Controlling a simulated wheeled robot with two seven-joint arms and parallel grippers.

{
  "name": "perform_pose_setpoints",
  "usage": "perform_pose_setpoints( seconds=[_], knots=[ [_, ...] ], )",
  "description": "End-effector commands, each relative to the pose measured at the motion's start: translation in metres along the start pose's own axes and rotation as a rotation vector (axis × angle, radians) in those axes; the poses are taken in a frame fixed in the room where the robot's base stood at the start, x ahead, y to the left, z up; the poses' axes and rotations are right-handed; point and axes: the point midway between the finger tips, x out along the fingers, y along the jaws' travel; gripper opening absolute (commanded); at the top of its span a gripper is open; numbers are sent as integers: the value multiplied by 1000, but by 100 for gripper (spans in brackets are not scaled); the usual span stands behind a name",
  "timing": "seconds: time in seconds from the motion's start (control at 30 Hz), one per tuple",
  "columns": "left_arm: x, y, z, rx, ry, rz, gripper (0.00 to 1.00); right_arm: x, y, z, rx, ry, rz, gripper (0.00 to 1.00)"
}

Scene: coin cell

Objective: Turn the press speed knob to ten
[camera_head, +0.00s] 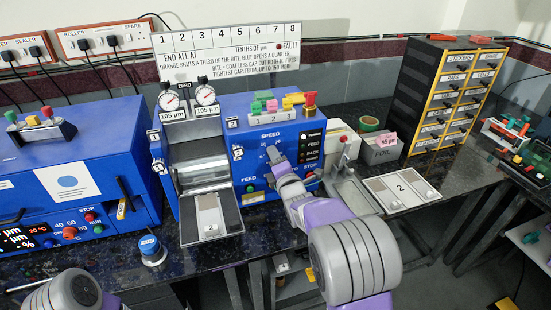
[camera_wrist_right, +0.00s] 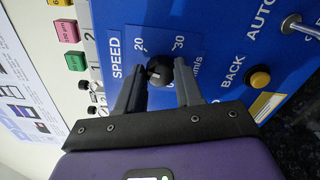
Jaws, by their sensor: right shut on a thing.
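The black speed knob (camera_wrist_right: 158,72) sits on the blue front panel of the press (camera_head: 222,110), beside the word SPEED and the marks 20 and 30. A small pale mark shows on the knob, but I cannot read its setting. The scale's other numbers are hidden or unclear. My right gripper (camera_wrist_right: 159,86) has its two grey fingers on either side of the knob and is shut on it. In the head view my right gripper (camera_head: 272,154) reaches the panel and mostly covers the knob. My left gripper is out of view; only part of that arm shows at the lower left.
A yellow BACK button (camera_wrist_right: 260,79) and a metal AUTO toggle (camera_wrist_right: 299,25) are close to the right finger.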

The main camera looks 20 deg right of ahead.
Motion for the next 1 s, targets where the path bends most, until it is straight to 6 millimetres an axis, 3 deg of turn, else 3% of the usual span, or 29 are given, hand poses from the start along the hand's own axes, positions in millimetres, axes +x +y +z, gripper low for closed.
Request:
perform_pose_setpoints(
  seconds=[0.6,1.0],
  knots=[
    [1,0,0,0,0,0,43,0,1,-2,-582,2,1,5],
    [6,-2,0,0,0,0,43,0,2,-1,-838,0,2,5]
  ],
)
